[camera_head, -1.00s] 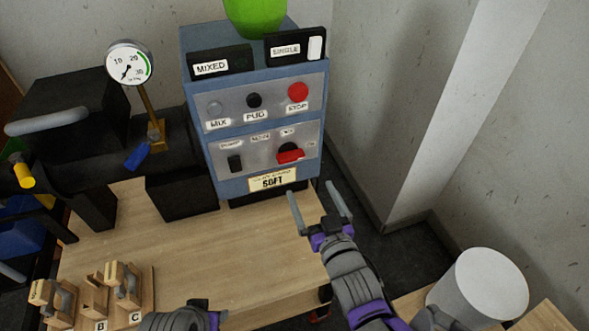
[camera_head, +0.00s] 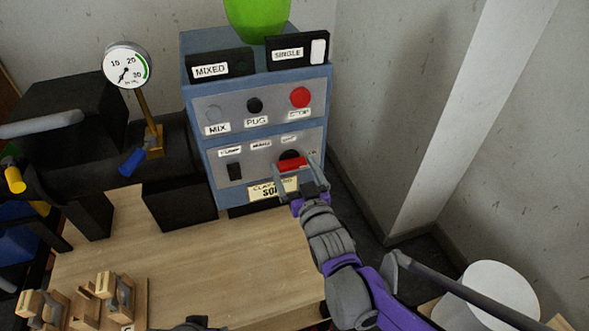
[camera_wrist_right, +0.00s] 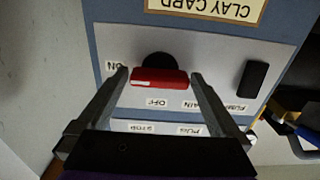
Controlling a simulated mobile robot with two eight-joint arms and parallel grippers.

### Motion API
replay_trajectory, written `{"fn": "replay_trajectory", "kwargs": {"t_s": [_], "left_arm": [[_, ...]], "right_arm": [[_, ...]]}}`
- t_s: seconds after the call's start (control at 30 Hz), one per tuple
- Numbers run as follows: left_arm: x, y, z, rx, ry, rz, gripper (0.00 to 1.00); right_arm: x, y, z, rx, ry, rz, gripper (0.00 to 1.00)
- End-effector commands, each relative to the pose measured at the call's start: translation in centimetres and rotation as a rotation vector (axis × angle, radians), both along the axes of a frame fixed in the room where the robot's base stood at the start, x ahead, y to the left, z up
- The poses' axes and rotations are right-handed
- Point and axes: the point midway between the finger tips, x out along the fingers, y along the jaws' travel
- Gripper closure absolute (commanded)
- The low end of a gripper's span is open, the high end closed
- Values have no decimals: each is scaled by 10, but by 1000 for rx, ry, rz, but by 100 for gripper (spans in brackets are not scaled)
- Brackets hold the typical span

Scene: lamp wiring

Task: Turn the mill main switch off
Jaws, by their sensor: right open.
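The mill main switch, a red bar handle (camera_head: 292,163) on a black round base, sits on the lower right of the blue control box (camera_head: 195,118). In the right wrist view the red handle (camera_wrist_right: 158,77) lies level, with a pale mark at its left end, towards the ON label (camera_wrist_right: 118,65). The OFF label (camera_wrist_right: 157,103) is apart from it, on the panel. My right gripper (camera_head: 296,169) is open, its fingers (camera_wrist_right: 160,80) on either side of the handle. I cannot tell whether they touch it. My left gripper's fingers are out of view.
A black rocker switch (camera_head: 234,171) and a red stop button (camera_head: 300,97) are on the same box. A pressure gauge (camera_head: 127,65) stands to the left. Wooden clamps (camera_head: 112,291) sit at the table's front left. The middle of the table (camera_head: 200,260) is clear.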

Motion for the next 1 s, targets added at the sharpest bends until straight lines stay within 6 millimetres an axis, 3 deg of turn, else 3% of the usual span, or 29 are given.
{"fn": "replay_trajectory", "kwargs": {"t_s": [0.17,0.2,0.57,1.0], "left_arm": [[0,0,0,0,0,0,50],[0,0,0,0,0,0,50],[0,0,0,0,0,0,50],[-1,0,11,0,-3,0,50]], "right_arm": [[0,0,0,0,0,0,0],[0,0,0,0,0,0,4],[0,0,0,0,0,0,68],[-1,0,2,-103,-33,0,68]]}}
